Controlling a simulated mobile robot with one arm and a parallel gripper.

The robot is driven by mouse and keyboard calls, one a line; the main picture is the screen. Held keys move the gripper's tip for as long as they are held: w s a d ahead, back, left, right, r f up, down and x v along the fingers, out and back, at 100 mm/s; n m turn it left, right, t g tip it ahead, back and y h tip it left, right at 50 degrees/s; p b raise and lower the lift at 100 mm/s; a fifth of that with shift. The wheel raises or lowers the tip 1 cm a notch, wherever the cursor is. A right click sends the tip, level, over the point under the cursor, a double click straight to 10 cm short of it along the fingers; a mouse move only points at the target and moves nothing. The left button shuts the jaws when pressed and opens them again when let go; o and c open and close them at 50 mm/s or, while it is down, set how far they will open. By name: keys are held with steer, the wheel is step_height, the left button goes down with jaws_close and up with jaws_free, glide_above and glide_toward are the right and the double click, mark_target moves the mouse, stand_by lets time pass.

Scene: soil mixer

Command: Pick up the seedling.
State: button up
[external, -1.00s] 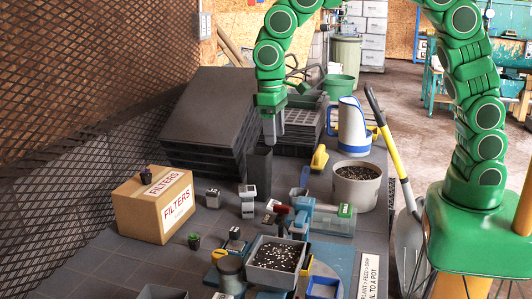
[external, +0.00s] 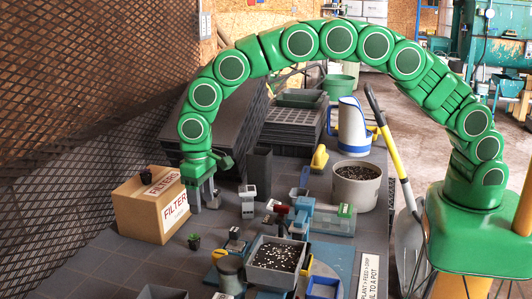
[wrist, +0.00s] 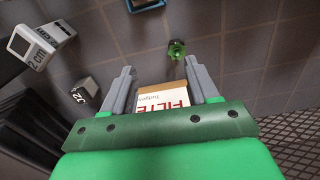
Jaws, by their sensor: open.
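The seedling (external: 194,241) is a small green plant in a dark pot, standing on the dark table in front of the cardboard box. It also shows in the wrist view (wrist: 177,49), beyond the fingertips and near the right-hand finger. My gripper (external: 203,206) is open with its fingers pointing down, beside the box's right side. The gripper is apart from the seedling and higher in the external view. In the wrist view my gripper (wrist: 160,66) has nothing held between its fingers.
Small grey blocks (external: 248,200) stand to the right. A tray of speckled soil (external: 275,258) is at the front. The table around the seedling is mostly clear.

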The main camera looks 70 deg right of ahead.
mark_target(194, 236)
steer(key=a+f, duration=0.1)
steer(key=w+f, duration=0.1)
steer(key=a+f, duration=0.1)
steer(key=shift+w+a+f, duration=0.25)
steer(key=shift+w+a, duration=0.1)
steer(key=shift+w+d+f, duration=0.1)
steer(key=shift+f, duration=1.85)
steer(key=shift+w+d+f, duration=0.1)
steer(key=shift+f, duration=1.85)
jaws_close()
steer(key=shift+r, duration=0.1)
